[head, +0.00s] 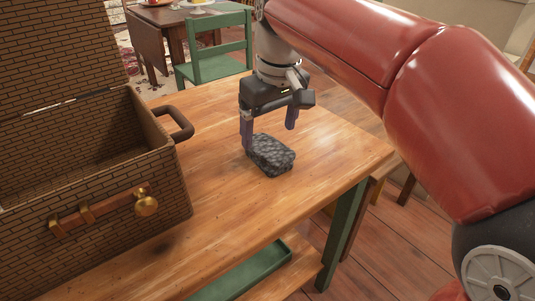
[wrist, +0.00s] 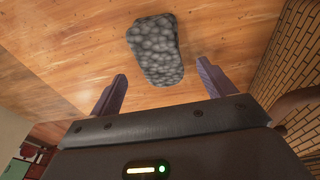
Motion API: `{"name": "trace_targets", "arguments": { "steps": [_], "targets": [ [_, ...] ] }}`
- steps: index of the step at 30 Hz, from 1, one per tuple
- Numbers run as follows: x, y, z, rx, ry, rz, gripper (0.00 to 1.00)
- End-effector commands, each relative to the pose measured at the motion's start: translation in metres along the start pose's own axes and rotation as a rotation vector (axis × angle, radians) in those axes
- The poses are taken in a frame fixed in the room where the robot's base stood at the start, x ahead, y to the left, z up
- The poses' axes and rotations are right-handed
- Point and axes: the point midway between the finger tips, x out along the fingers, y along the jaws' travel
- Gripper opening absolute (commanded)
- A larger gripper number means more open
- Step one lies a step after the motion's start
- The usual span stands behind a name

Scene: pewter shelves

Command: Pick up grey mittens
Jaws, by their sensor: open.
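The grey mittens (head: 271,155) show as a dark grey, knobbly folded bundle lying on the wooden table. They also show in the wrist view (wrist: 155,50), just beyond the fingers and roughly centred between them. My gripper (head: 269,132) is open and empty, pointing down over the mittens. In the head view its left finger overlaps the bundle's left edge; I cannot tell whether it touches. In the wrist view both fingertips (wrist: 160,85) stand apart on either side, short of the bundle.
An open wicker case (head: 120,215) with a brown side handle (head: 178,125) stands on the table at left. The table (head: 225,205) is bare around the mittens. Its right edge lies not far beyond them. A green chair (head: 218,60) stands behind the table.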

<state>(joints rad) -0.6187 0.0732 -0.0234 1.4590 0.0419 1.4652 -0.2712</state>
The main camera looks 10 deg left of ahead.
Motion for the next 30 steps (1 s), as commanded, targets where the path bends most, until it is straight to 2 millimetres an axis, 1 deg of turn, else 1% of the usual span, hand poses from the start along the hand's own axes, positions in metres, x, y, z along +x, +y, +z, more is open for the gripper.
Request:
{"name": "trace_targets", "arguments": {
  "steps": [1, 3, 7, 11, 17, 20, 28, 30],
  "targets": [
    [0.009, 0.0, 0.001, 0.0, -0.004, -0.001, 0.82],
    [0.021, -0.001, 0.001, -0.001, -0.003, -0.001, 0.82],
    [0.038, 0.0, 0.001, 0.0, -0.002, -0.001, 0.82],
    [0.046, 0.0, 0.001, 0.001, -0.001, 0.0, 0.82],
    [0.046, 0.0, 0.001, 0.001, 0.0, 0.0, 0.82],
    [0.046, 0.0, 0.001, 0.001, 0.0, 0.0, 0.7],
    [0.046, 0.0, 0.001, 0.001, 0.0, 0.0, 0.35],
    [0.046, 0.0, 0.001, 0.001, 0.001, 0.0, 0.33]
  ]
}}
